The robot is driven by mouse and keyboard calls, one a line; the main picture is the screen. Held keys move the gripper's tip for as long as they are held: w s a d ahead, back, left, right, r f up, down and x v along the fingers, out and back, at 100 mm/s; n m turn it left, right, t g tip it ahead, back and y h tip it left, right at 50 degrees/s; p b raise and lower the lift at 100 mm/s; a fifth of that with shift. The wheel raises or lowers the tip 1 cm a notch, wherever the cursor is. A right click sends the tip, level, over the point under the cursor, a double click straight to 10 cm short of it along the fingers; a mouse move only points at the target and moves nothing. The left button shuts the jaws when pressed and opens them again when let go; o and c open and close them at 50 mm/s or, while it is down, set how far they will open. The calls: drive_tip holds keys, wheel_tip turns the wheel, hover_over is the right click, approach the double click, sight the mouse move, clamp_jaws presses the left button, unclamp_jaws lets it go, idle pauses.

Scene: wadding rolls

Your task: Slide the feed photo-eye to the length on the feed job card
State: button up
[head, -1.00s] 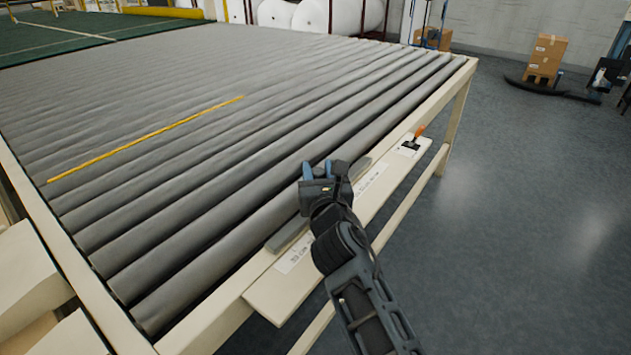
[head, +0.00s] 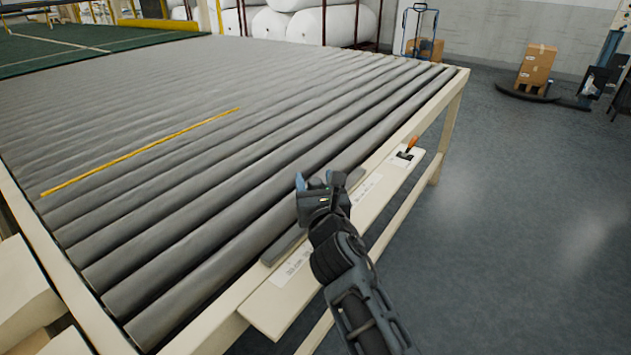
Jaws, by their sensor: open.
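My gripper (head: 318,180) is open, over the cream side shelf of the roller table. A grey rail (head: 285,245) runs along this shelf and passes behind my gripper. I cannot make out the photo-eye; my gripper and wrist cover the middle of the rail. White printed labels lie on the shelf, one near the front (head: 292,265) and one farther along (head: 362,190). Their print is too small to read, and I cannot tell whether either is the feed job card. A small orange-handled tool (head: 410,148) lies on a white patch at the shelf's far end.
The grey roller bed (head: 190,150) fills the left, with a yellow strip (head: 140,153) across it. Open floor (head: 520,230) lies to the right. Cardboard boxes (head: 536,66), a blue hand truck (head: 420,30) and white rolls (head: 325,22) stand at the back.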

drive_tip(key=s, duration=0.2)
drive_tip(key=s+d, duration=0.1)
drive_tip(key=s, duration=0.2)
drive_tip(key=s+p, duration=0.1)
drive_tip(key=s, duration=0.1)
drive_tip(key=shift+s+d, duration=0.25)
